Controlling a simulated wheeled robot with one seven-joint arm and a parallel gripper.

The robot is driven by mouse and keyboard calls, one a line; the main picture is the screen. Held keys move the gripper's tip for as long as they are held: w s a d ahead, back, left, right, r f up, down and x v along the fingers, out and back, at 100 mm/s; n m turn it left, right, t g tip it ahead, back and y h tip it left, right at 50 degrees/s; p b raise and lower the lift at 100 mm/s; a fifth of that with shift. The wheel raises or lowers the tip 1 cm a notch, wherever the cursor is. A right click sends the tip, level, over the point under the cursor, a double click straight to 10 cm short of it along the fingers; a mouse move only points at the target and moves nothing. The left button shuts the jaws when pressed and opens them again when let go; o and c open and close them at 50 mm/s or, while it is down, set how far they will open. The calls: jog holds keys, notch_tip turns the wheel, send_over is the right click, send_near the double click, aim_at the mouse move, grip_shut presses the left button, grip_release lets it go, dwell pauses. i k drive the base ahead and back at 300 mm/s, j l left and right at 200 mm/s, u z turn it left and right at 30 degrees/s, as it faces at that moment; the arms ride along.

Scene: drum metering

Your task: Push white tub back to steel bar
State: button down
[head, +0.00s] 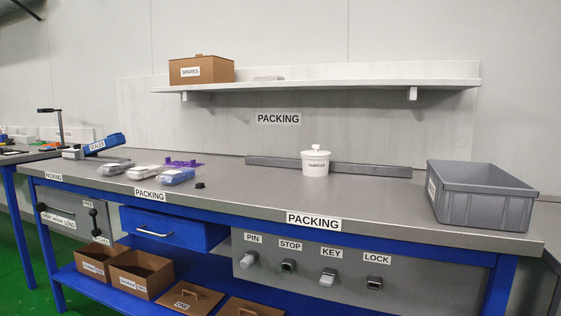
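The white tub (315,163) stands upright on the grey bench top. It has a lid with a knob and a label that seems to read "SAMPLES". The steel bar (370,170) is a long, low grey bar lying along the back of the bench. The tub stands in front of the bar and hides part of it. I cannot tell whether the two touch. My gripper is not in view.
A grey crate (478,209) stands at the bench's right end. Several packets (174,176), a small black item (200,185) and a blue sealer (104,144) lie to the left. The bench top in front of the tub is clear. A shelf (320,84) hangs above.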

aim_at(313, 166)
jog(key=i+j, duration=0.1)
jog(key=j, duration=0.3)
jog(key=i+j, duration=0.15)
jog(key=j, duration=0.2)
jog(key=i+j, duration=0.1)
jog(key=j, duration=0.3)
jog(key=i+j, duration=0.1)
jog(key=j, duration=0.3)
jog(key=i+j, duration=0.1)
jog(key=j, duration=0.25)
jog(key=i+j, duration=0.15)
jog(key=j, duration=0.25)
jog(key=u, duration=0.05)
